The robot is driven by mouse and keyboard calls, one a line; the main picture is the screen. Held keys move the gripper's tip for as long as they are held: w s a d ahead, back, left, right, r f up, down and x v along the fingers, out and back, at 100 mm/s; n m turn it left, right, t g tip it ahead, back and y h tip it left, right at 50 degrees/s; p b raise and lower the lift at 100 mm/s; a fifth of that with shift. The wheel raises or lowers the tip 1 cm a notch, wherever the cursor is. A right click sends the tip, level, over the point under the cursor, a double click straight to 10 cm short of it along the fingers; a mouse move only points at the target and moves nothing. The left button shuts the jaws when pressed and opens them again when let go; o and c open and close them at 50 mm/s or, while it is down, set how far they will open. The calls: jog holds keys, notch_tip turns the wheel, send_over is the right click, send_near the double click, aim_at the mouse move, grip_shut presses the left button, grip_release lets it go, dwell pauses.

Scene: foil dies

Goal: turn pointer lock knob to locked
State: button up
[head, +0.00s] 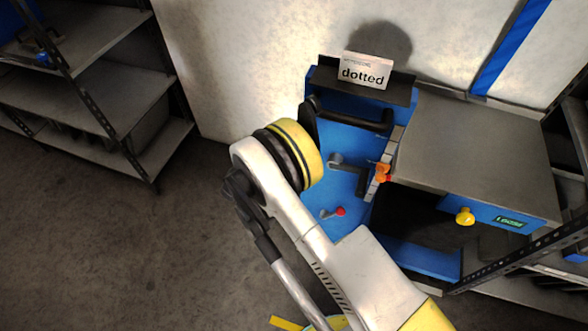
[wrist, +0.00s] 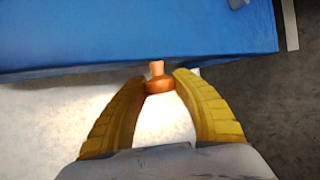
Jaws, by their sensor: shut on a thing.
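My gripper (wrist: 164,82) shows in the wrist view with its two yellow fingers closed around an orange-brown knob (wrist: 160,87), which seems to be the pointer lock knob. A paler stub stands up from its far side. A blue panel edge (wrist: 140,35) lies just beyond the fingertips. The knob's pointer and any lock marks are not readable. In the head view my arm covers part of the blue machine (head: 333,188), and I cannot make out my fingertips there.
The machine carries an orange piece (head: 383,171), a red-tipped lever (head: 339,211) and a sign reading "dotted" (head: 366,71). A yellow knob (head: 464,216) sits on the grey cabinet (head: 480,150) at right. Shelves (head: 95,95) stand at left, with bare floor before them.

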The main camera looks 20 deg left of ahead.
jog(key=o, duration=1.2)
jog(key=v, duration=1.2)
jog(key=shift+s+a+f, duration=0.1)
